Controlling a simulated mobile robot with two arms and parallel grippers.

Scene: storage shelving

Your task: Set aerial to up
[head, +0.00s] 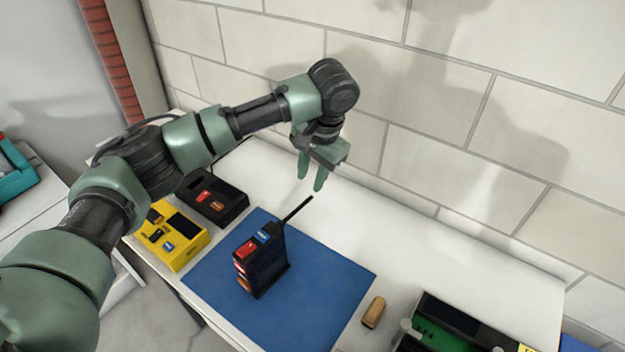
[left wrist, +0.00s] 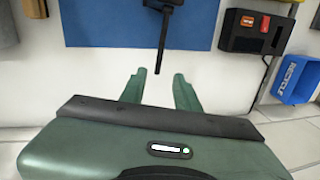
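A black handheld radio (head: 268,265) with red, blue and orange parts stands on the blue mat (head: 335,275). Its thin black aerial (head: 298,208) leans out from the top towards the wall, not in line with the upright body. My left gripper (head: 311,185) is open and empty, just beyond and above the aerial's tip. In the left wrist view, the aerial (left wrist: 162,42) points towards the gap between my open fingers (left wrist: 157,82), with its tip short of them. Only part of the radio (left wrist: 163,3) shows there. My right gripper is not in view.
A yellow device (head: 170,238) and a black box with red and orange buttons (head: 213,198) sit left of the mat. A small wooden block (head: 374,312) and a green-and-black item (head: 450,325) lie to the right. A block wall (head: 440,130) stands close behind the white table.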

